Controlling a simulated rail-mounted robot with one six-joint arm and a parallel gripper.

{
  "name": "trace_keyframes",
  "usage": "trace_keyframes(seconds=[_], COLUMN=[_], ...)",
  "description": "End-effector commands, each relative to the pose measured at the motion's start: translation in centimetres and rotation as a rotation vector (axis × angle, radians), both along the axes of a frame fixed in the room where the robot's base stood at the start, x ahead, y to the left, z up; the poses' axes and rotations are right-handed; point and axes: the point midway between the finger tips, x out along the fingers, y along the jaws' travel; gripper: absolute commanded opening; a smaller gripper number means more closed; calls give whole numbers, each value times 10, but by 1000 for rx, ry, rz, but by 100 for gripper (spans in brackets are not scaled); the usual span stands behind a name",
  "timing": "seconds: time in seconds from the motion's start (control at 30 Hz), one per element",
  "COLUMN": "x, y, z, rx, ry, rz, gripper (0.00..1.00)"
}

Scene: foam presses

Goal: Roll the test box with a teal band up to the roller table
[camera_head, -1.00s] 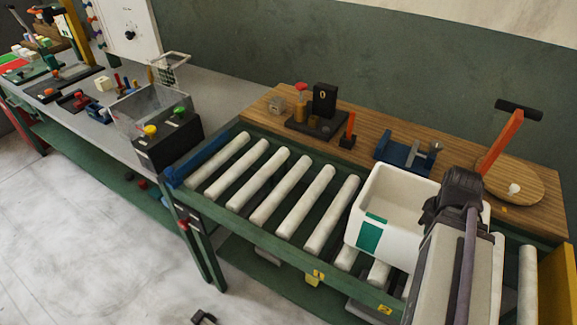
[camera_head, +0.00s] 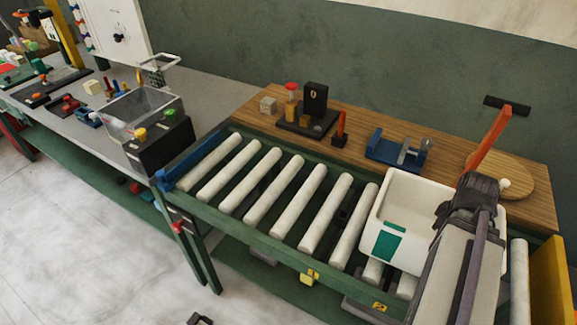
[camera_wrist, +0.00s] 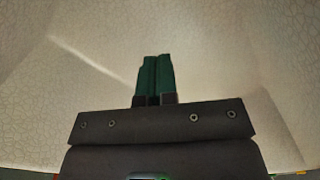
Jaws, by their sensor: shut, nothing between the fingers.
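The white test box (camera_head: 428,204) with a teal band (camera_head: 388,246) on its near side stands upright on the rollers, at the right in the head view. My arm reaches over its right part and covers some of it. In the wrist view, my gripper (camera_wrist: 155,60) has its two dark green fingers together, with nothing between them. Cream walls of the box (camera_wrist: 235,60) surround the fingers, which seem to be inside it. Whether the fingertips touch a wall cannot be told. The head view hides the fingers. The roller table (camera_head: 262,238) has a green frame with pale rollers.
Several bare rollers (camera_head: 297,208) lie left of the box. A yellow plate (camera_head: 556,280) stands at the right end. A wooden shelf behind carries a blue fixture (camera_head: 395,152), a black device (camera_head: 314,104) and a round board (camera_head: 515,178). A grey bench (camera_head: 215,90) adjoins on the left.

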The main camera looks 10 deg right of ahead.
Motion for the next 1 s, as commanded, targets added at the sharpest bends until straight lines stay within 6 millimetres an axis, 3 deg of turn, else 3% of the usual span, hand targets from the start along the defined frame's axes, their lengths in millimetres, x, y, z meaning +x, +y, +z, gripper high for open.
trace_keyframes(seconds=[1.0], x=[-36], y=[-52], z=[0], rx=[0], ry=[0], rz=[-1], gripper=[0])
